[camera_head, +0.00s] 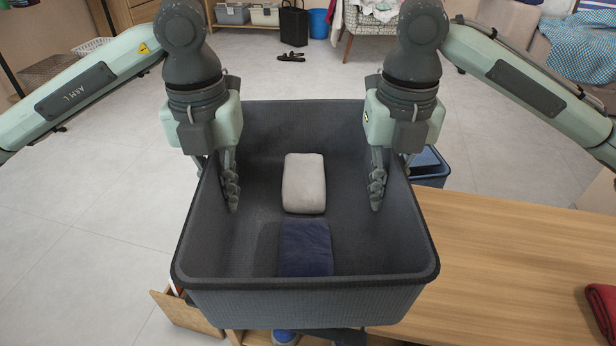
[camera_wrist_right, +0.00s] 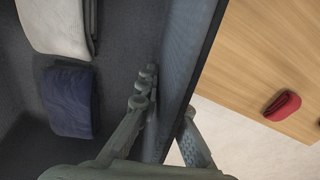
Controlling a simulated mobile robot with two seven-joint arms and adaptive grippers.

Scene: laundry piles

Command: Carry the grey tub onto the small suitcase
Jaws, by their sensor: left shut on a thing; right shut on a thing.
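The large dark grey tub (camera_head: 300,302) fills the middle of the head view, with a light folded cloth (camera_head: 304,180) and a navy folded cloth (camera_head: 305,250) inside. My left gripper (camera_head: 216,175) is shut on its left wall, and my right gripper (camera_head: 391,175) on its right wall. Each has one finger inside the tub. The right wrist view shows the tub wall (camera_wrist_right: 185,65) between the fingers of my right gripper (camera_wrist_right: 168,98). I cannot make out the small suitcase for certain; a dark blue box-like thing (camera_head: 432,170) is partly hidden behind the right gripper.
A wooden table (camera_head: 510,255) lies at the right, partly beneath the tub, with a red folded cloth (camera_head: 603,305) on it. An open wooden drawer (camera_head: 188,315) juts out at lower left. Black sandals (camera_head: 291,57) lie farther back.

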